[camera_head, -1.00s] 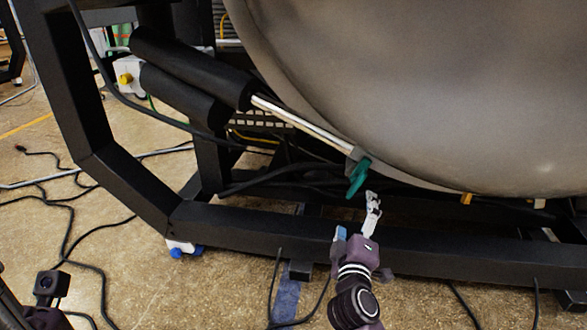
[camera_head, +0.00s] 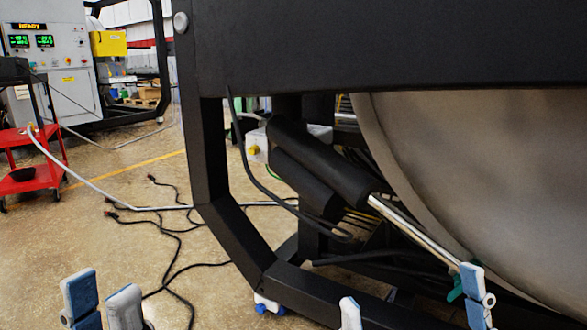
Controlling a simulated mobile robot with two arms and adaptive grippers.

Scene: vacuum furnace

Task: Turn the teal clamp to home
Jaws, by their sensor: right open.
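The teal clamp (camera_head: 455,289) is at the lower right, at the lower end of the bright metal rod beside the big round vessel. A finger of my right gripper stands in front of it and hides most of it; I cannot tell whether they touch. My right gripper (camera_head: 411,296) is open, its two fingers wide apart and nothing seen between them. My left gripper (camera_head: 103,290) is at the bottom left, far from the clamp, over the floor. Its two fingertips stand apart with nothing between them.
The black frame (camera_head: 238,230) surrounds the grey vessel (camera_head: 480,170), with a black cylinder (camera_head: 320,160) and rod beneath it. Cables (camera_head: 180,235) lie on the floor. A red cart (camera_head: 35,165) and a control cabinet (camera_head: 55,65) stand at the far left.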

